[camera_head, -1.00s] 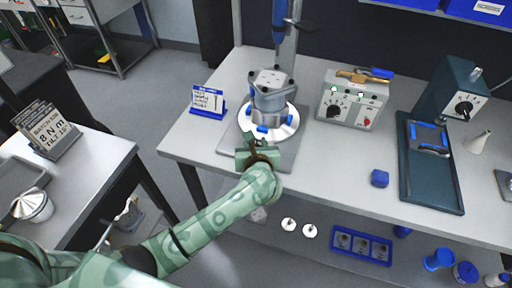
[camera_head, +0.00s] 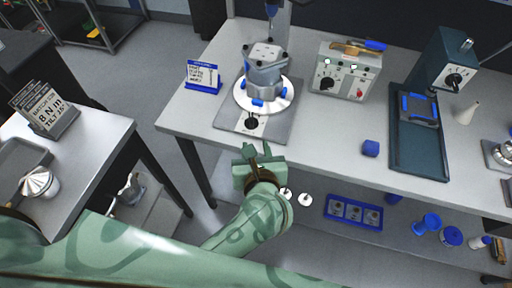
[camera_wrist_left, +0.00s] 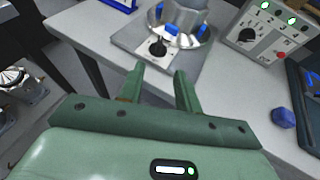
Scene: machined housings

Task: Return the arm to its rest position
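My left arm comes in from the lower left of the head view. Its green gripper (camera_head: 256,150) is in front of the bench's front edge. In the left wrist view the two fingers (camera_wrist_left: 160,85) stand apart with nothing between them. The grey machined housing (camera_head: 264,72) stands upright on a round silver plate (camera_head: 284,100) with blue clamps, on a grey base plate (camera_head: 224,118). The gripper is apart from it, nearer to me. My right gripper is not in view.
The bench (camera_head: 320,134) also carries a blue sign (camera_head: 203,76), a control box (camera_head: 345,72), a blue block (camera_head: 370,148) and a dark green press (camera_head: 418,148). A shelf below holds a blue tray (camera_head: 354,212). A side table (camera_head: 90,150) stands at the left.

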